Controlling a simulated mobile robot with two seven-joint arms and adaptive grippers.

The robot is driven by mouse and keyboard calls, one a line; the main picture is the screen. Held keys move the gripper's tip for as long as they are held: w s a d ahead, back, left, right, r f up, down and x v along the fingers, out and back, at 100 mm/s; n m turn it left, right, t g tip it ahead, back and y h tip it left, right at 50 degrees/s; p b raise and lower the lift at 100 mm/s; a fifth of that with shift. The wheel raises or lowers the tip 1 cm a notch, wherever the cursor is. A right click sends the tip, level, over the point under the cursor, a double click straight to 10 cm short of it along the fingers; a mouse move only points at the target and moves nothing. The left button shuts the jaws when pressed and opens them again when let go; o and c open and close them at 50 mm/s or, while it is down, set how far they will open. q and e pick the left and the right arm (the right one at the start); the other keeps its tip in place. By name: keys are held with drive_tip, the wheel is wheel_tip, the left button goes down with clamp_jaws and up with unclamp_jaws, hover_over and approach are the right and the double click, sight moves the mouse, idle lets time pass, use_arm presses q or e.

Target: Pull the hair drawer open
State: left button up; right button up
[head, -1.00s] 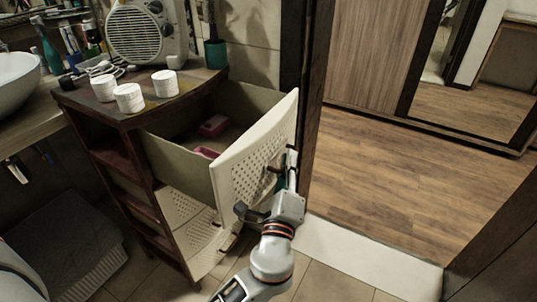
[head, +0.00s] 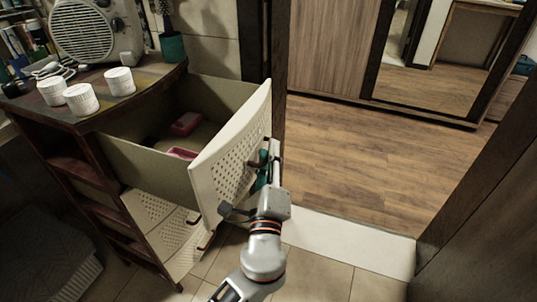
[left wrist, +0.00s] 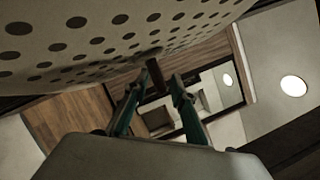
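The hair drawer is the top drawer of the dark wooden cabinet. Its cream perforated front (head: 222,160) stands well out from the cabinet, so the drawer is partly open, with pink items (head: 186,124) inside. A dark handle (left wrist: 158,78) sticks out from the front. My left gripper (head: 270,165) is at this handle, reaching up from below. In the left wrist view its two teal-and-dark fingers lie one on each side of the handle, close against it; the exact contact is hard to see. My right gripper is not in view.
White jars (head: 81,99) and a fan heater (head: 95,32) stand on the cabinet top (head: 140,98). Lower perforated fronts (head: 165,232) are below the drawer. A dark door frame (head: 278,90) is close behind it. The wooden floor (head: 370,165) beyond is clear.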

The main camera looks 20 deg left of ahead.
use_arm(q)
drive_tip(key=v, duration=1.2)
idle(0.3)
